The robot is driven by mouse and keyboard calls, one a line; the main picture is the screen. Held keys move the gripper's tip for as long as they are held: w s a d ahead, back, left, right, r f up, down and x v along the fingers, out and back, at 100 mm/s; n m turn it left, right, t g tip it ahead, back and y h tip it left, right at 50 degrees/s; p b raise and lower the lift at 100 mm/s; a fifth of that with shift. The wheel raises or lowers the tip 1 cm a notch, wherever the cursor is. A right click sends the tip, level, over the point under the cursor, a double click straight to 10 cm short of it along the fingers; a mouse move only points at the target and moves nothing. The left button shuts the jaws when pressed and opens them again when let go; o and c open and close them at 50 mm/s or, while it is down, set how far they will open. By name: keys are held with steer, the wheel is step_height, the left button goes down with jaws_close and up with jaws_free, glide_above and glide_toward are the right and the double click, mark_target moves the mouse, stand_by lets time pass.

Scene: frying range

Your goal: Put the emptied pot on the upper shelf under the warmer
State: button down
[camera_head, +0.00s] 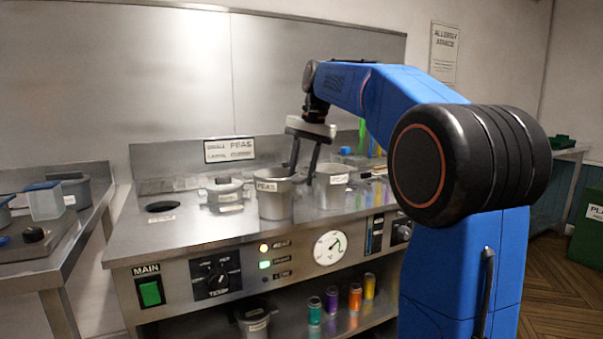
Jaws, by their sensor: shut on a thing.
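A metal pot labelled PEAS (274,202) is at the middle of the steel counter. My gripper (302,175) is above the counter, pointing down, with its fingers at this pot's right rim and handle side. It is shut on the pot there. The pot looks upright; I cannot tell whether its base touches the counter, and its inside is hardly visible. A second labelled metal pot (333,190) stands close to its right, behind the right finger. Below the counter front is a shelf (290,325); I cannot tell which shelf is the upper one.
A lidded pot (224,190) sits in the counter to the left, near a dark round opening (163,207). Several coloured jars (331,300) and another pot (254,320) stand on the shelf below. A side table (75,228) with containers is at left. The control panel (216,275) faces front.

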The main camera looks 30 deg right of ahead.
steer(key=c, duration=1.3)
jaws_free()
steer(key=shift+f, duration=0.1)
steer(key=shift+o, duration=0.2)
steer(key=v, duration=1.2)
